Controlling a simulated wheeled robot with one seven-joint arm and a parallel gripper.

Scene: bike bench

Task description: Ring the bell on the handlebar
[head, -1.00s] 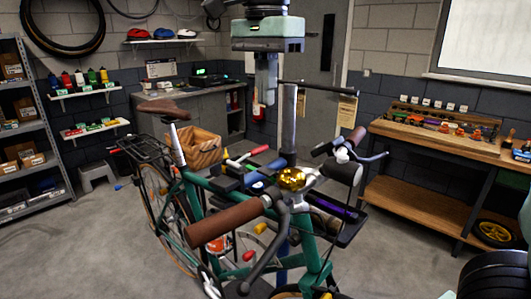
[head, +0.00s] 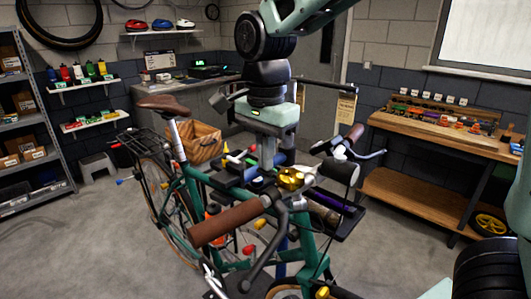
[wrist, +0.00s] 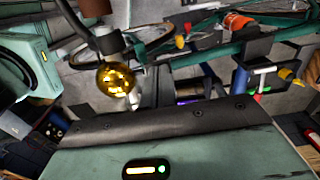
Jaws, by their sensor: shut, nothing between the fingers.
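The brass-gold bell (head: 290,179) sits on the handlebar near the brown grip (head: 227,222) of the green bike (head: 193,190). The bell (wrist: 115,78) also shows left of centre in the wrist view, above the dark edge of my gripper housing. My gripper (head: 267,164) points down in the head view, its fingers shut and empty. It appears just left of the bell and slightly above it in the picture. I see no clear contact, and the fingertips are hard to make out against the clutter behind them.
Tools with coloured handles and a dark tray (head: 330,214) crowd the space around the handlebar. The second grip (head: 355,134) and brake lever lie to the right. A wooden workbench (head: 440,135) stands at right, and shelves (head: 25,130) at left. The floor at front left is clear.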

